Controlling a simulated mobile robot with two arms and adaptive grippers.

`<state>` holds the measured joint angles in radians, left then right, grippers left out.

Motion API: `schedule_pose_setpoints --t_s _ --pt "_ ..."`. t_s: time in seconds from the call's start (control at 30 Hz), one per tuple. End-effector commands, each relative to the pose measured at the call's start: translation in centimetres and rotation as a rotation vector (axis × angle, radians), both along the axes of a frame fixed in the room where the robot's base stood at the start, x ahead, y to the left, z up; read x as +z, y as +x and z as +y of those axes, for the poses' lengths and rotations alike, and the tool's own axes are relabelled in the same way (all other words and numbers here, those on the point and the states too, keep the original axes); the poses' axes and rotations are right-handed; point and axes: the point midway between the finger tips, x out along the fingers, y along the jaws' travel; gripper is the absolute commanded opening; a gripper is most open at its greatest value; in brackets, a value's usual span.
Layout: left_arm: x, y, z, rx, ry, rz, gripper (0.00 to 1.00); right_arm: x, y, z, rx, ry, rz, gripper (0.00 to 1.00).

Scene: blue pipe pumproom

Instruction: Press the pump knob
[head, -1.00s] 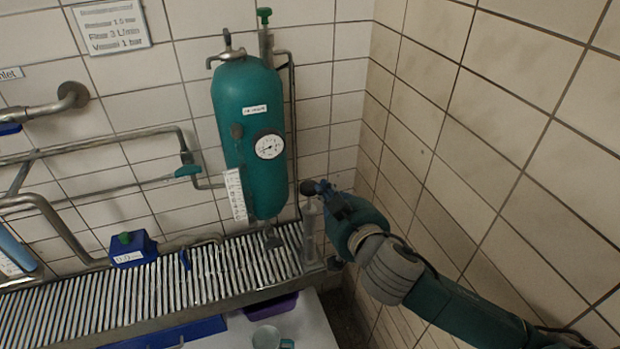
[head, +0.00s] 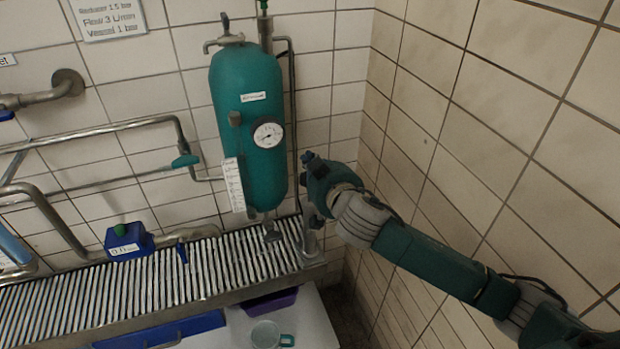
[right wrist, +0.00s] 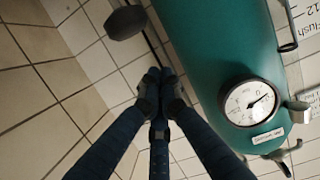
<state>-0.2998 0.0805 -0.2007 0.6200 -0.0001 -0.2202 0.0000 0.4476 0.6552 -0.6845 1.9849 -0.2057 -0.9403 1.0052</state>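The pump knob shows in the right wrist view as a dark round knob (right wrist: 125,22) at the upper left, above and left of my fingertips in the picture, with nothing gripped. In the head view, the pump's upright cylinder (head: 309,236) stands at the right end of the grating; its top is hidden behind my right gripper. My right gripper (head: 308,159) is over that cylinder, just right of the green vessel. In the right wrist view its fingers (right wrist: 157,82) meet at the tips, shut and empty. My left gripper is not in view.
The green vessel (head: 245,100) with a gauge (head: 268,133) hangs close left of my gripper. The tiled wall (head: 500,110) is on the right. A ribbed metal grating (head: 130,285) runs below. A blue box (head: 128,241) and pipes are to the left.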

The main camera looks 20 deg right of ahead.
Motion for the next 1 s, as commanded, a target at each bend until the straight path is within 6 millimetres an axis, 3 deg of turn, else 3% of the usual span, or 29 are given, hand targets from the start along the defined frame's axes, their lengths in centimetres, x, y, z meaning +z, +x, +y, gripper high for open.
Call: schedule_pose_setpoints --t_s 0.03,0.2,0.77,1.0 --pt "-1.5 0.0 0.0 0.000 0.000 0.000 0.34 -1.6 0.1 0.0 0.001 -0.001 0.001 0.00" --pt "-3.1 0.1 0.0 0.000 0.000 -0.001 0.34 -3.4 0.0 0.0 0.001 -0.002 -0.001 0.00" --pt "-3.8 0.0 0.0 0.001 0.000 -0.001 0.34 -4.3 -0.1 0.1 0.001 0.000 0.001 0.00" --pt "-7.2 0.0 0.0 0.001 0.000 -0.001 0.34 -8.7 -0.1 0.1 0.000 0.005 0.004 0.00"
